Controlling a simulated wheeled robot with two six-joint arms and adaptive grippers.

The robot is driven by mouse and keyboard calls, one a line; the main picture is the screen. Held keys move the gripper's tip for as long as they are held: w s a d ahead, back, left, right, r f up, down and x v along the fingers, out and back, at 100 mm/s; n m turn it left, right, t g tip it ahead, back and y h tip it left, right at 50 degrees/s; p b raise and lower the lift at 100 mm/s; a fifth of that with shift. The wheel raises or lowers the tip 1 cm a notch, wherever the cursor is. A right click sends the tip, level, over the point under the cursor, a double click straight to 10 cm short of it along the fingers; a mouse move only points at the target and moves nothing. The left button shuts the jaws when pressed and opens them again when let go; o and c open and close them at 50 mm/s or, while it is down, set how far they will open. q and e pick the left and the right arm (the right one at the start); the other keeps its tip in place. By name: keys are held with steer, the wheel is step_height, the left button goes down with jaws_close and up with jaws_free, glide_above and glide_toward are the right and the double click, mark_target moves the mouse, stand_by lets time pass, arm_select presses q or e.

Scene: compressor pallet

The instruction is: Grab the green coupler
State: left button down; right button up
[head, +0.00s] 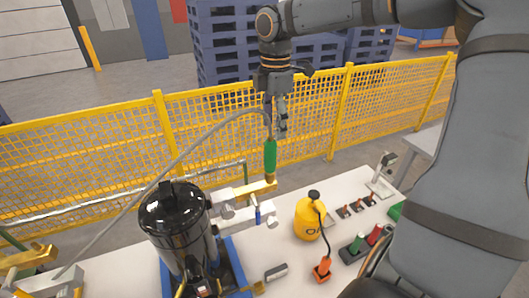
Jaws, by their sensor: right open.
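The green coupler (270,155) hangs upright at the end of a grey hose (185,152), with a brass-coloured tip at its lower end. The tip is at a yellow bracket (257,187); I cannot tell whether it sits in it. My right gripper (276,130) points down just above the coupler, fingers open. Its fingertips are near the coupler's top and the hose end, and I cannot tell whether they touch.
A black compressor tank (175,215) stands left of the coupler. A yellow can (308,218) stands on the white table (300,265), with small red and green fittings to its right. A yellow mesh fence (210,125) runs behind, with blue pallets (225,45) beyond.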

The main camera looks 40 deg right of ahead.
mark_target(270, 139)
steer(key=shift+s+a+f, duration=0.2)
steer(key=shift+s+f, duration=0.25)
steer(key=shift+f, duration=0.3)
steer(key=f, duration=0.2)
steer(key=shift+w+a+f, duration=0.2)
steer(key=shift+w+f, duration=0.1)
steer(key=shift+w, duration=0.1)
steer(key=shift+w+d+f+p, duration=0.25)
steer(key=shift+w+f+p, duration=0.25)
steer(key=shift+f, duration=0.35)
steer(key=shift+s+a+f+p, duration=0.1)
steer(key=shift+s+f+p, duration=0.15)
steer(key=shift+f, duration=0.35)
steer(key=shift+s+a+f+p, duration=0.1)
steer(key=shift+f+p, duration=0.1)
steer(key=shift+f, duration=1.25)
steer(key=shift+w+f, duration=0.15)
steer(key=shift+w, duration=0.05)
steer(key=shift+s, duration=0.1)
steer(key=c, duration=0.7)
arm_select(q)
steer(key=shift+w+r, duration=0.3)
steer(key=shift+r, duration=0.25)
steer(key=shift+w+r, duration=0.25)
steer(key=shift+r, duration=0.25)
arm_select(e)
jaws_close()
